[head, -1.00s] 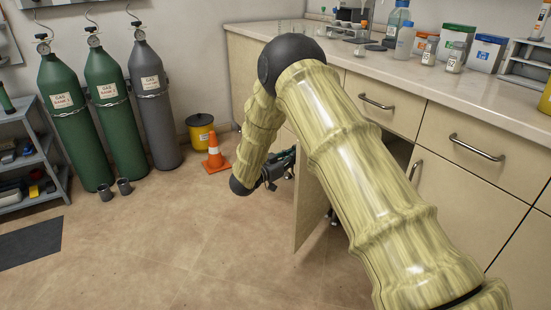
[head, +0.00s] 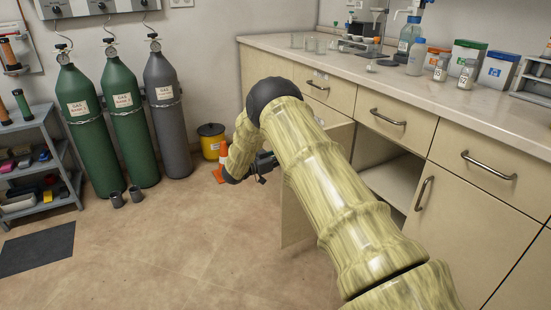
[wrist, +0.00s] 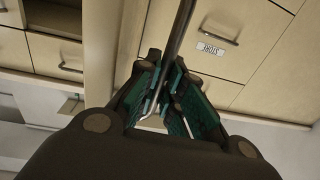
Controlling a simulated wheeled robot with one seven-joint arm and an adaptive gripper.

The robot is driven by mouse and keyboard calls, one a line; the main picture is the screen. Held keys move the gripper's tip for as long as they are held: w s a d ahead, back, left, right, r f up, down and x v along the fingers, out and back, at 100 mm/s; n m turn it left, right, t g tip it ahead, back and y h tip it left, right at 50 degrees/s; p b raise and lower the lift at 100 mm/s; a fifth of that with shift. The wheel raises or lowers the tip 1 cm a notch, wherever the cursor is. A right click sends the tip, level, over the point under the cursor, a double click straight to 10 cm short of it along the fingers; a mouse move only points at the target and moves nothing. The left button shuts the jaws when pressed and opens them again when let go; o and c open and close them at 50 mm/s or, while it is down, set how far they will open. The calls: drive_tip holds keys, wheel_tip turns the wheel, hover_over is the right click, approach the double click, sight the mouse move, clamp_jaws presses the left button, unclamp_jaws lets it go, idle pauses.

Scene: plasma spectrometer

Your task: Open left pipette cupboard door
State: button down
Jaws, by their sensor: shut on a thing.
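The cupboard door (head: 296,215) is a pale wood panel standing swung well out from the counter front, partly hidden behind my arm. Its open compartment (head: 395,182) shows a bare shelf to the right of the door. My gripper (head: 262,165) is at the far side of the door, small and partly covered by my arm in the head view. In the wrist view my gripper (wrist: 165,85) has its green-padded fingers closed around a metal bar handle (wrist: 180,28). The handle is hidden in the head view.
A closed door with a handle (head: 424,193) stands right of the opening, below drawers (head: 388,116). Gas cylinders (head: 122,120), a yellow bin (head: 211,139) and an orange cone (head: 220,174) stand at the back left. The floor left of the door is clear.

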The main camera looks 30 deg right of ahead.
drive_tip(key=shift+d, duration=0.25)
drive_tip(key=c, duration=1.9)
unclamp_jaws()
drive_tip(key=shift+c, duration=0.2)
drive_tip(key=shift+o, duration=0.6)
drive_tip(key=shift+s+d, duration=0.1)
drive_tip(key=shift+d, duration=0.05)
drive_tip(key=shift+w+a, duration=0.2)
drive_tip(key=shift+a, duration=0.15)
drive_tip(key=a, duration=1.2)
drive_tip(key=shift+s, duration=0.15)
